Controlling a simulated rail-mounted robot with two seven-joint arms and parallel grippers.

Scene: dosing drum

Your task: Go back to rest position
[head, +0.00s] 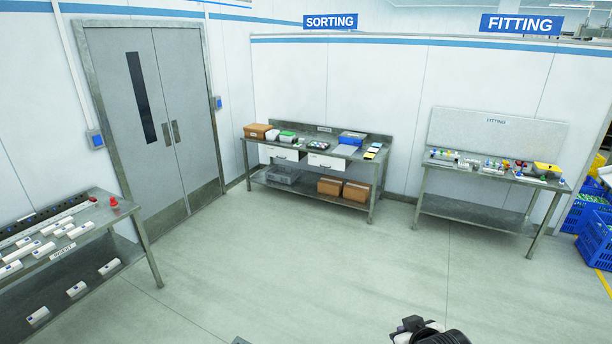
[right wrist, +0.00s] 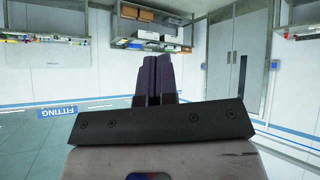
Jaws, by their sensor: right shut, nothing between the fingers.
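My right gripper (head: 411,324) shows at the bottom edge of the head view, right of the middle, above bare floor. Its dark fingers are together in the right wrist view (right wrist: 152,78), with nothing between them. It is well apart from every table. The rest of my right arm is cut off by the frame. My left gripper is in neither view.
A sorting table (head: 357,188) stands at the back wall, a fitting table (head: 475,209) to its right. A bench (head: 95,226) with white parts stands at left, near grey double doors (head: 157,118). Blue crates (head: 597,240) stand far right. The middle floor is clear.

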